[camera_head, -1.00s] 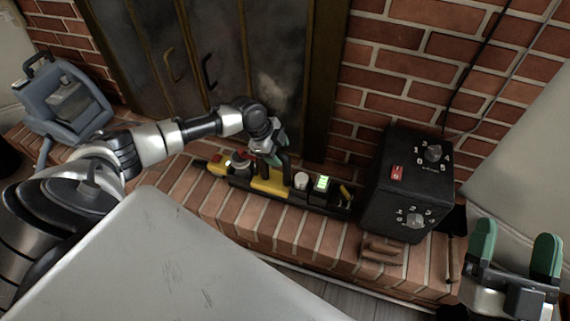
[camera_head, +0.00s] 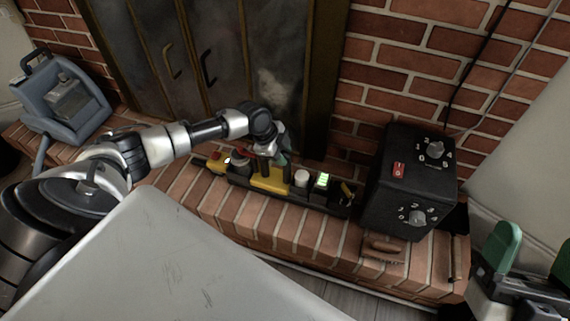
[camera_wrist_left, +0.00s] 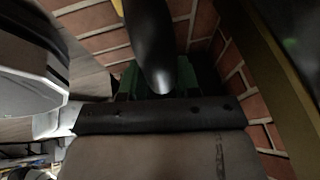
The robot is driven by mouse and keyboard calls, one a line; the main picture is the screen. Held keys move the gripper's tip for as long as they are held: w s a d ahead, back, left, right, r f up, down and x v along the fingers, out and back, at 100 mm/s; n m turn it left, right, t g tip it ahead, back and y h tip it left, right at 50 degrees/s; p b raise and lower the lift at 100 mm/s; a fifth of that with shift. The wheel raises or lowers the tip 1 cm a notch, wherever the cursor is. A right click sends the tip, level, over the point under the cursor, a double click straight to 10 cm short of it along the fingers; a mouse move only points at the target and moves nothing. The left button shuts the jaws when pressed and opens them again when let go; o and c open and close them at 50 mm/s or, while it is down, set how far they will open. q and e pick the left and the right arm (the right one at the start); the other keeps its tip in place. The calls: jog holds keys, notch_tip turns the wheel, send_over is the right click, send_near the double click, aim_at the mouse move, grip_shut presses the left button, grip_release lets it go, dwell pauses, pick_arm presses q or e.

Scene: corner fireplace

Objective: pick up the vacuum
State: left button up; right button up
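A long black and yellow device (camera_head: 268,183), which looks like the vacuum, lies along the brick hearth in the head view. My left gripper (camera_head: 270,158) is over its middle, at a dark upright handle. In the left wrist view a dark rounded part (camera_wrist_left: 150,45), probably this handle, passes in front of the green finger pads (camera_wrist_left: 188,78). It hides much of them, so I cannot tell whether they grip it. My right gripper (camera_head: 535,258) is at the lower right, its green fingers apart, away from the device.
A black box with dials (camera_head: 412,185) stands on the hearth right of the device. A blue-grey machine (camera_head: 62,100) with a hose stands at the left. Fireplace doors (camera_head: 215,65) and a brick wall are close behind. A pale flat surface (camera_head: 170,265) fills the lower left foreground.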

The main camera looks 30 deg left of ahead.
pick_arm(q)
grip_shut()
